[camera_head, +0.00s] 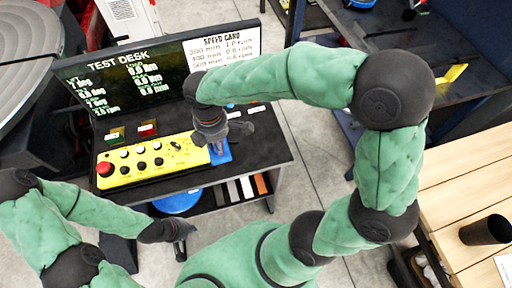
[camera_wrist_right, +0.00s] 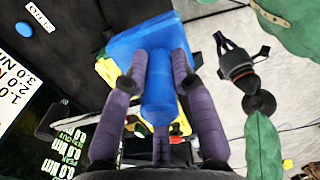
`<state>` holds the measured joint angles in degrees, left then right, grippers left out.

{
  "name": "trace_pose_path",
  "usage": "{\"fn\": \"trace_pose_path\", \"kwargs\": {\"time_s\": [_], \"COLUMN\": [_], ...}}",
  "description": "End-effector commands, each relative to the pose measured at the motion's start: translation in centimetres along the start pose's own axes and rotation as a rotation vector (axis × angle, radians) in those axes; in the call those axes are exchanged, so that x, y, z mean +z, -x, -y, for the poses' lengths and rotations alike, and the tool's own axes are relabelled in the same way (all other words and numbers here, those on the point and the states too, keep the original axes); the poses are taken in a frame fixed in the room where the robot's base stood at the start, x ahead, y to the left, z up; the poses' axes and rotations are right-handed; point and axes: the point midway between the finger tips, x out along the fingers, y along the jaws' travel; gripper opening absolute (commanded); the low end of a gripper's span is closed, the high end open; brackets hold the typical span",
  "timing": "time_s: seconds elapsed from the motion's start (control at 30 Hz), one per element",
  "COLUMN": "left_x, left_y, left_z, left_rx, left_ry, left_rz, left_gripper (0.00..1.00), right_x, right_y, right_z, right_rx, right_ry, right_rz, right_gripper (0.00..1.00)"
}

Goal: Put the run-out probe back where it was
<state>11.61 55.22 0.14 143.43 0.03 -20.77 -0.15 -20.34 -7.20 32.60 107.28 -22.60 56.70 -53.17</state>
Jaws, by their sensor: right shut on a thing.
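My right gripper (camera_head: 222,138) is low over the test desk, at the right end of the yellow control panel. In the right wrist view its fingers (camera_wrist_right: 159,75) are shut on a blue cylindrical grip (camera_wrist_right: 158,100), which I take to be the run-out probe. A wider blue block (camera_wrist_right: 145,35) lies just beyond the fingertips. Blue also shows below the gripper in the head view (camera_head: 221,154); whether grip and block are one piece, I cannot tell. My left gripper (camera_head: 183,240) is open and empty, low in front of the desk. It also shows in the right wrist view (camera_wrist_right: 240,55).
The yellow control panel (camera_head: 150,158) with a red button is close left of my right gripper. The TEST DESK screen (camera_head: 130,75) stands behind. A wooden table (camera_head: 465,185) with a dark cup (camera_head: 485,231) is at the right. A round grey plate (camera_head: 25,45) is at far left.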

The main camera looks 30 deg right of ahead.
Motion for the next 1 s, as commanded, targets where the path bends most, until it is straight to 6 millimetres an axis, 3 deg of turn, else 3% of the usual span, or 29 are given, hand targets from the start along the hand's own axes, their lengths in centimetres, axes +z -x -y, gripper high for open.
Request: {"fn": "trace_pose_path", "kwargs": {"time_s": [0.5,0.7,1.0], "left_x": [-0.1,-0.1,-0.1], "left_y": [-2.1,-3.1,-3.5], "left_z": [0.8,1.1,1.2], "left_rx": [0.0,0.0,0.0], "left_ry": [0.0,0.0,0.0], "left_rz": [0.0,0.0,0.0], "left_gripper": [0.0,0.0,0.0], "right_x": [9.3,11.7,13.0], "right_y": [-4.5,-7.5,-9.0], "right_z": [-1.1,-1.4,-1.7], "right_rx": [0.001,0.001,0.004], "right_ry": [-0.001,0.001,0.003], "right_rz": [0.0,0.0,0.0], "right_gripper": [0.0,0.0,0.0]}}
